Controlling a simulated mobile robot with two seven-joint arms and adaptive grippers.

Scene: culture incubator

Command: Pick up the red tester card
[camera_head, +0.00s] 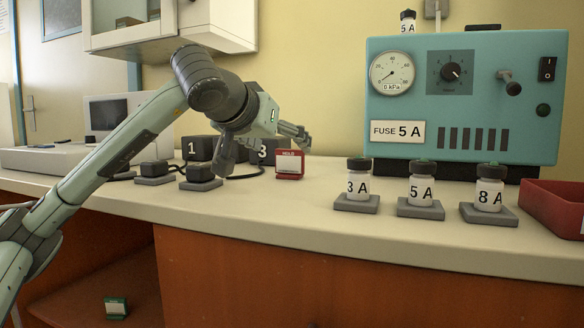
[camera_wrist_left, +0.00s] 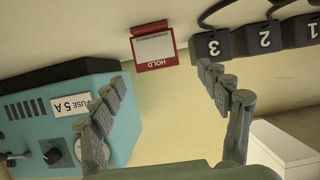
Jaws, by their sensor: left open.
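The red tester card (camera_head: 289,165) stands on the counter, red-framed with a white panel and "HOLD" on its top edge. In the left wrist view the card (camera_wrist_left: 153,47) appears upside down, beyond the gap between the fingertips. My left gripper (camera_head: 265,150) is open and empty, with its fingers spread above and to the left of the card in the head view. The left wrist view shows the two fingers (camera_wrist_left: 163,86) wide apart, not touching the card. My right gripper is in neither view.
Black numbered blocks (camera_head: 197,148) with cables stand left of the card, partly behind my gripper. Fuse jars (camera_head: 358,183) on grey bases stand to the right, before a teal fuse tester (camera_head: 465,95). A red tray (camera_head: 553,205) is far right. A green card (camera_head: 116,307) lies below.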

